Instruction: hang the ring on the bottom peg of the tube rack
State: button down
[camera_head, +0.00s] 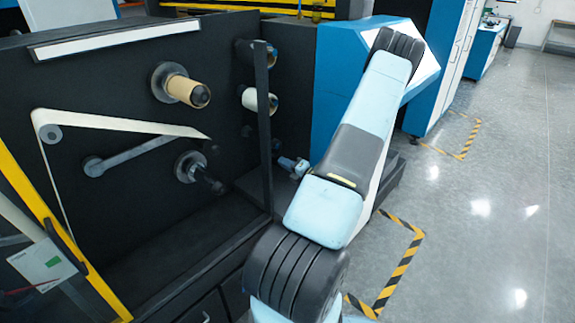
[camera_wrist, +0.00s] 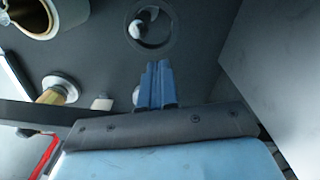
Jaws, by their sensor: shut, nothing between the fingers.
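My gripper (camera_wrist: 155,64) shows in the wrist view as two blue fingers, shut together and empty, pointing at a dark panel. Beyond the fingertips is a dark round flange (camera_wrist: 176,40) around a pale, shiny core. I cannot tell whether this is the ring or part of a peg. In the head view, two short tubes, an upper one (camera_head: 245,52) and a pale one (camera_head: 252,100), stick out of the panel behind a dark post. They may belong to the tube rack. The rack's bottom peg is not clear, and my forearm hides part of that area.
The machine's dark panel (camera_head: 115,85) carries a cardboard core (camera_head: 185,90), a lower spindle (camera_head: 195,170) and a stretched pale web. A dark vertical post (camera_head: 262,120) stands at its right edge. A blue cabinet (camera_head: 335,65) is behind my arm. Grey floor is open at right.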

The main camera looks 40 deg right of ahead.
jog(key=w, duration=0.6)
jog(key=shift+w+a, duration=0.25)
jog(key=shift+a, duration=0.2)
jog(key=shift+w, duration=0.1)
jog(key=shift+w+a, duration=0.1)
jog(key=shift+w, duration=1.1)
jog(key=shift+w+a, duration=0.2)
jog(key=shift+w, duration=2.5)
jog(key=shift+w+a, duration=0.2)
jog(key=shift+w, duration=2.45)
jog(key=s, duration=1)
jog(key=shift+d, duration=0.4)
jog(key=shift+s, duration=0.1)
